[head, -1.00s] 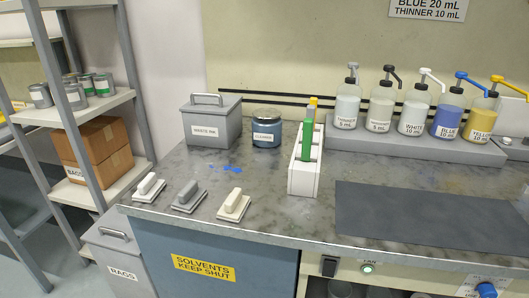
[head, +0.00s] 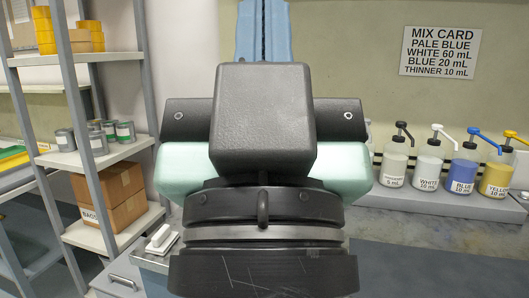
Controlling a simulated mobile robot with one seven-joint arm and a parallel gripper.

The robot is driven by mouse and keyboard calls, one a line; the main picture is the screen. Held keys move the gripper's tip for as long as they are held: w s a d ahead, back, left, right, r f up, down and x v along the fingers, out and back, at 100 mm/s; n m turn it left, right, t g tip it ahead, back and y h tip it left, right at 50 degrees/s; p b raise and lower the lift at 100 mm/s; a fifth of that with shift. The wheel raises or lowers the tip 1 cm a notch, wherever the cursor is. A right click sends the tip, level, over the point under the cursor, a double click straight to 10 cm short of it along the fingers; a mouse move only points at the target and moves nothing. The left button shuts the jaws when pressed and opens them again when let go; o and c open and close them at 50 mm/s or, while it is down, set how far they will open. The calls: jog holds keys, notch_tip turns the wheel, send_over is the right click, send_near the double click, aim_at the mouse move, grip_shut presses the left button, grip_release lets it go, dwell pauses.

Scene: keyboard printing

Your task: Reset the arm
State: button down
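My arm fills the middle of the head view, black and pale green, close to the camera. A pair of light blue upright parts at its top looks like the fingers of my gripper (head: 263,30). They run off the top edge, so whether they are open or shut is not clear. I see nothing held. The arm hides most of the bench's left and middle, including where the waste ink box, cleaner jar and tube rack stood.
Pump bottles, including white (head: 428,164), blue (head: 463,168) and yellow (head: 497,173), stand at the bench's back right. A mix card sign (head: 440,52) hangs above. A shelf with cans (head: 96,142) and a cardboard box (head: 122,192) is at left. One white-handled block (head: 162,239) shows at the bench's left end.

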notch_tip(320, 180, up, 12)
jog(key=p, duration=1)
jog(key=shift+r+p, duration=0.25)
jog(key=shift+p, duration=0.1)
